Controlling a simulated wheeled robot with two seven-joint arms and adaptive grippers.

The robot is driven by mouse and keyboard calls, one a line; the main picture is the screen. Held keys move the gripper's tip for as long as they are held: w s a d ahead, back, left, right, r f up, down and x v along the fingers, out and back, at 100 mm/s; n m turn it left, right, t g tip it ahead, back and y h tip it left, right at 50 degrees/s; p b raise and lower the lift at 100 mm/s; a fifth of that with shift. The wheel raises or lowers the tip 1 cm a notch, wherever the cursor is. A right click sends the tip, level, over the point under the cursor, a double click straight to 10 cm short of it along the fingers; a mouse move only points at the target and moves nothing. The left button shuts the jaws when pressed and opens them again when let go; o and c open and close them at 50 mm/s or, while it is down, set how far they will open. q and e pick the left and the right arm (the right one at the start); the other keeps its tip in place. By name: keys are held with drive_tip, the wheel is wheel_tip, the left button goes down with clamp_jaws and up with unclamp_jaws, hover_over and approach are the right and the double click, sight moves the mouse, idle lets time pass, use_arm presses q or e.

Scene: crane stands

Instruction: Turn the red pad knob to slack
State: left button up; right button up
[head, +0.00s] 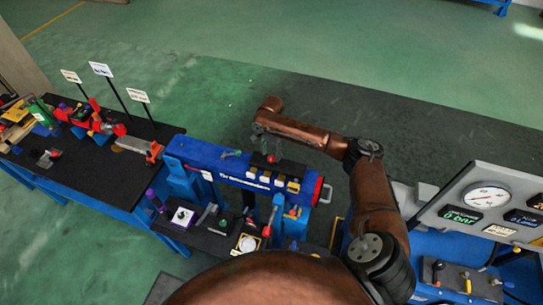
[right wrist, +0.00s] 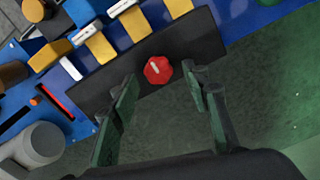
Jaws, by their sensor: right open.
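The red pad knob (right wrist: 158,70) is a small lobed knob with a white mark on its top, on a black panel of the blue stand. In the right wrist view the white mark points up and slightly left. The knob also shows in the head view (head: 271,158). My right gripper (right wrist: 163,84) is open above the panel. I cannot tell whether a finger touches the knob. My left gripper is out of view.
Yellow blocks with white labels (right wrist: 101,46) line the panel beside the knob. The blue beam (head: 215,165) carries the panel. A black-topped bench (head: 90,165) with tools and signs is at left. A gauge panel (head: 488,205) stands at right.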

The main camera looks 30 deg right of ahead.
drive_tip(key=shift+f, duration=0.9)
drive_tip(key=shift+s+f, duration=0.1)
drive_tip(key=shift+f, duration=0.1)
drive_tip(key=shift+d, duration=0.1)
drive_tip(key=c, duration=1.2)
drive_tip(key=shift+o, duration=0.2)
